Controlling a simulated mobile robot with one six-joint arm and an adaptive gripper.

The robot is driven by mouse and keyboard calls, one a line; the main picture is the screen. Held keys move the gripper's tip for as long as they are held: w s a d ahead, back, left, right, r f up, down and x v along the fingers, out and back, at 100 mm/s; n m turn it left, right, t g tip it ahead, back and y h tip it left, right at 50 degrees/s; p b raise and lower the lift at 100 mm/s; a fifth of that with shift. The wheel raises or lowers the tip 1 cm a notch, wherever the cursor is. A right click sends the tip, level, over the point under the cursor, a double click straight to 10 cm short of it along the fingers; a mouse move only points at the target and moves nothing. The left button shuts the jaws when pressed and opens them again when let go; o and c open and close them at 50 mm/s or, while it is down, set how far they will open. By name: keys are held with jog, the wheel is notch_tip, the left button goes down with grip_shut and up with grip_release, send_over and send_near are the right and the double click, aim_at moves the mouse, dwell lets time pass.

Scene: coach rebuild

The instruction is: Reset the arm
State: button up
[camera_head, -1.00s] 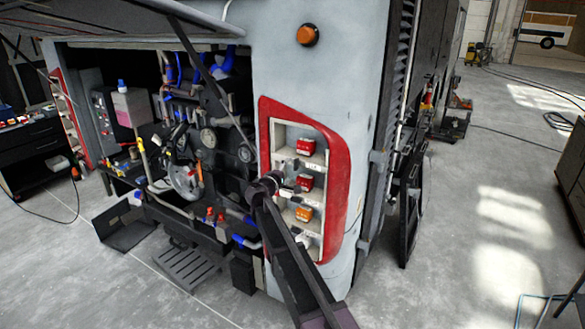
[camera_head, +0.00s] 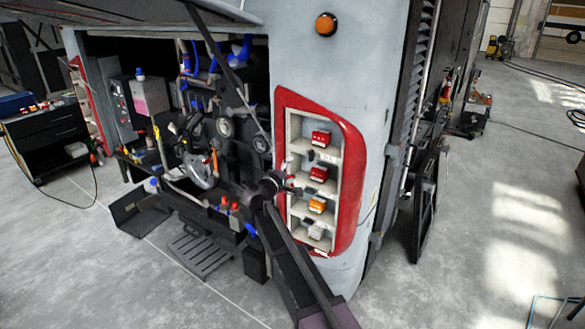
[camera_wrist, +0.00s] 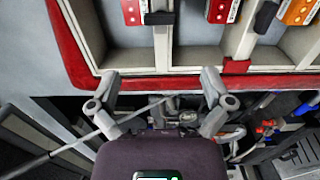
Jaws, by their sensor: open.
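My gripper (camera_head: 284,184) is at the left edge of the red-framed shelf (camera_head: 352,150) on the coach's rear corner. In the wrist view its two fingers (camera_wrist: 158,88) are spread apart with nothing between them, below the shelf's red rim. The shelf compartments hold an upper red lamp (camera_head: 321,138), a lower red lamp (camera_head: 319,173), an orange lamp (camera_head: 317,205) and a whitish lamp (camera_head: 316,230). Red lamps (camera_wrist: 131,12) and the orange lamp (camera_wrist: 298,11) show cut off at the top of the wrist view.
The open engine bay (camera_head: 215,135), with hoses and pulleys, lies left of my gripper. A raised panel (camera_head: 160,14) overhangs it. A black tool cabinet (camera_head: 48,140) stands far left. A black step (camera_head: 198,250) is below the bay. The floor (camera_head: 470,240) at right is largely clear.

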jog(key=s+d+f+m+g+b, duration=0.2)
jog(key=s+d+f+m+g, duration=0.25)
jog(key=s+d+f, duration=0.45)
jog(key=s+d+f+m+g+b, duration=0.3)
jog(key=s+d+f+g, duration=0.3)
jog(key=d, duration=0.5)
jog(key=s+d+f+m+g+y+b, duration=0.2)
jog(key=s+f+y, duration=0.2)
jog(key=s, duration=0.5)
jog(key=s+d+f+m+g+y+b, duration=0.2)
jog(key=s+f+y, duration=0.3)
jog(key=s+f, duration=0.4)
jog(key=shift+s+m+g, duration=0.35)
jog(key=shift+s+g, duration=0.2)
jog(key=shift+s, duration=0.15)
jog(key=shift+w, duration=0.15)
